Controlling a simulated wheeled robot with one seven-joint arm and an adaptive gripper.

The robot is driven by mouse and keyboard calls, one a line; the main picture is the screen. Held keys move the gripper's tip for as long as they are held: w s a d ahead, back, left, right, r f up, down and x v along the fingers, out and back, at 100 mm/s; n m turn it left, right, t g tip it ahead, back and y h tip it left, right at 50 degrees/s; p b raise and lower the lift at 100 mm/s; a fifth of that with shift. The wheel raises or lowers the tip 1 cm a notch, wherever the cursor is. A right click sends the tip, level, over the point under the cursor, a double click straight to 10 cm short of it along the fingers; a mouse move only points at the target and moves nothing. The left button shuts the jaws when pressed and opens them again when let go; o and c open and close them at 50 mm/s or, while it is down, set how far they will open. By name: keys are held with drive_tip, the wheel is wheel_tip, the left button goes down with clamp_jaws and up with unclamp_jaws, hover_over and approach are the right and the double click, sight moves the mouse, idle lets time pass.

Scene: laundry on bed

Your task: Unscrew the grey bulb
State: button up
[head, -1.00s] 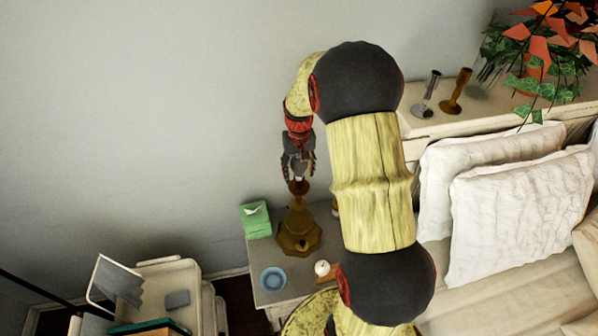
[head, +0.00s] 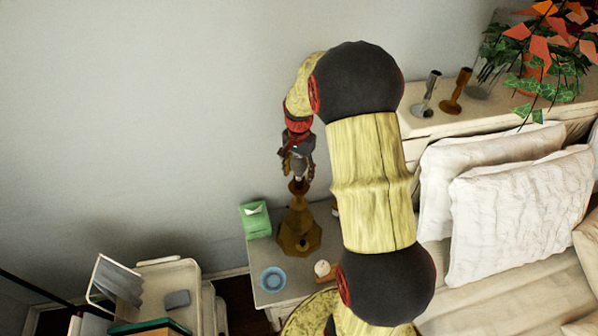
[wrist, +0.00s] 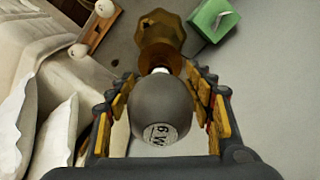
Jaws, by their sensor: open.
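The grey bulb (wrist: 160,108) shows large in the wrist view, with a round label reading like "6 W" on its end. Its pale neck sits at the top of the brown faceted lamp (wrist: 162,38). The lamp (head: 298,235) stands upright on the nightstand (head: 318,288) in the head view. My gripper (wrist: 165,92) is open, with one finger on each side of the bulb. Narrow gaps seem to show between fingers and bulb; contact is hard to judge. In the head view my gripper (head: 298,170) points down over the lamp top and mostly hides the bulb.
A green tissue box (head: 255,220), a blue bowl (head: 273,279) and a small white round item (head: 322,268) are on the nightstand. The bed with white pillows (head: 515,200) is at right. A headboard shelf holds two small holders (head: 457,92) and a plant (head: 545,60).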

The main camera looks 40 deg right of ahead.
drive_tip(key=m, duration=0.4)
drive_tip(key=shift+m, duration=0.3)
drive_tip(key=m, duration=1.3)
drive_tip(key=shift+c, duration=0.7)
drive_tip(key=c, duration=0.8)
drive_tip(key=shift+c, duration=0.5)
